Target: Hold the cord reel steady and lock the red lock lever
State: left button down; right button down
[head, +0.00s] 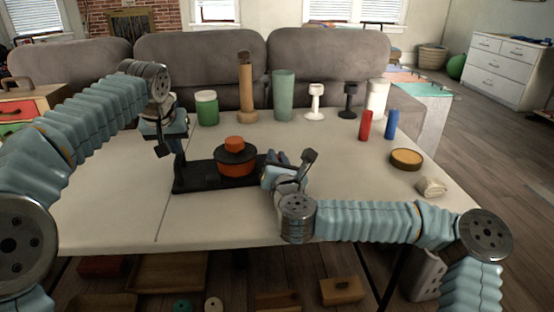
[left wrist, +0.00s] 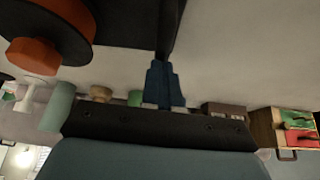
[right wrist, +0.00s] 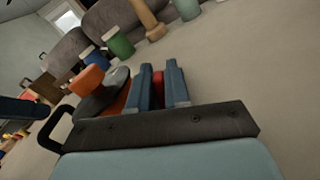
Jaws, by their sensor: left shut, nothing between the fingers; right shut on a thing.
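The cord reel (head: 238,168) is an orange-red drum with dark discs and an orange knob, on a long black base (head: 200,185) on the table. It also shows in the left wrist view (left wrist: 50,35) and right wrist view (right wrist: 90,82). My left gripper (head: 178,140) is shut and empty at the base's left end, beside a black upright post (head: 180,170). My right gripper (head: 275,163) is at the reel's right side, shut on a red part (right wrist: 158,78) between its fingers, apparently the red lock lever; the fingers hide most of it.
Behind stand a green jar (head: 207,108), a wooden bottle (head: 246,90), a green vase (head: 284,95) and goblets. Red (head: 365,125) and blue (head: 391,125) cylinders and a round wooden dish (head: 406,159) are at the right. The table's front left is clear.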

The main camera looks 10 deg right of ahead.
jog(key=shift+a, duration=0.1)
jog(key=n, duration=0.1)
jog(key=a+n, duration=0.1)
jog(key=n, duration=0.1)
jog(key=shift+s+r+n, duration=0.1)
jog(key=shift+n, duration=0.2)
jog(key=shift+a+n, duration=0.3)
jog(key=shift+n, duration=0.7)
jog(key=c, duration=1.2)
grip_release()
jog(key=shift+o, duration=0.2)
